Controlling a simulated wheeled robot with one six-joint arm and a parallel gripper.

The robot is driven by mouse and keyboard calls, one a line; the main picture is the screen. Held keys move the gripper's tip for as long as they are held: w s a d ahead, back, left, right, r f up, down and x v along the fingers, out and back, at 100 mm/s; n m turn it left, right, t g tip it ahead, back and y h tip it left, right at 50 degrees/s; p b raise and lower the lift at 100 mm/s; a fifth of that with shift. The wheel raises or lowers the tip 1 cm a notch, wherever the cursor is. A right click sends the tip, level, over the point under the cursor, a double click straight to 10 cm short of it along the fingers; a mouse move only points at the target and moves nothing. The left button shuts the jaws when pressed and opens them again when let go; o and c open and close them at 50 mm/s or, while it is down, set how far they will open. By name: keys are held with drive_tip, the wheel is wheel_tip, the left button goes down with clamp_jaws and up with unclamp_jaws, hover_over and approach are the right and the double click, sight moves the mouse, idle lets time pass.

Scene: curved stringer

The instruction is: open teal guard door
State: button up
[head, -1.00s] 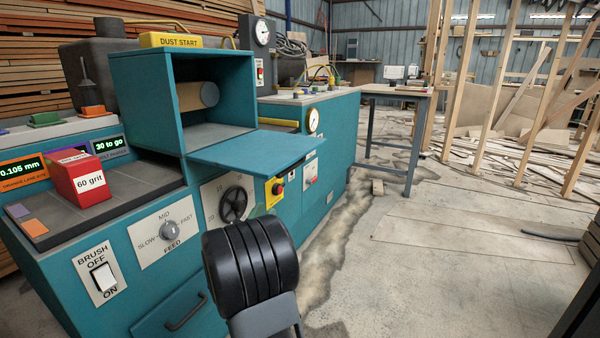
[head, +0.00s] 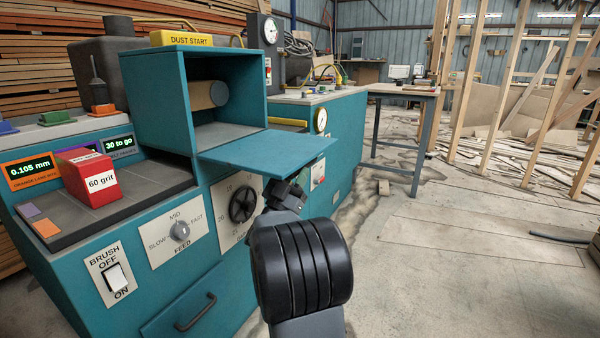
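The teal guard door (head: 268,150) is a flat panel standing out roughly level from the lower front edge of the teal guard box (head: 153,98). The box's front is open, and a tan roller (head: 205,95) shows inside. My gripper (head: 288,192) is a small dark shape just below the door panel, near its front edge. My black arm link hides part of it, and its fingers are too small to make out. I cannot tell whether it touches the panel.
A red 60 grit block (head: 92,182) sits on the dark bed at left. Below the door are a dial (head: 243,204) and a FEED knob (head: 180,230). A grey-legged table (head: 415,140) stands behind right.

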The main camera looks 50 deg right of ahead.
drive_tip(key=shift+d+r, duration=0.2)
clamp_jaws()
idle(0.4)
